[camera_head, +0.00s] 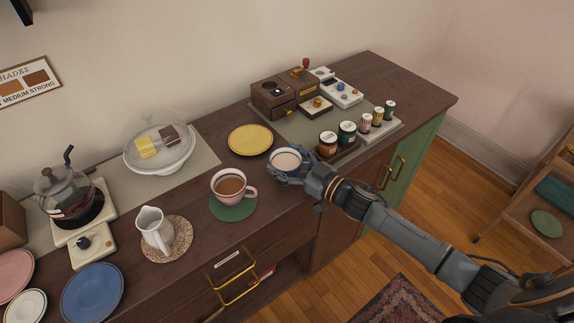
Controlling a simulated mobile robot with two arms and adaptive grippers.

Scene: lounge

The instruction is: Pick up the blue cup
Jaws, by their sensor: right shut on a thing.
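The blue cup (286,160) holds a pale, milky-looking drink and is near the front edge of the wooden counter, just right of a pink cup. My right gripper (290,176) reaches in from the lower right and is shut on the blue cup. Its fingers cover much of the cup's side, and the cup looks upright. I cannot tell whether its base touches the counter. My left gripper is not in view.
A pink cup (229,185) on a green coaster (234,209) stands close left. A yellow plate (250,140) lies behind. Jars (327,144) stand close right. A white pitcher (154,230) and a blue plate (92,292) are farther left.

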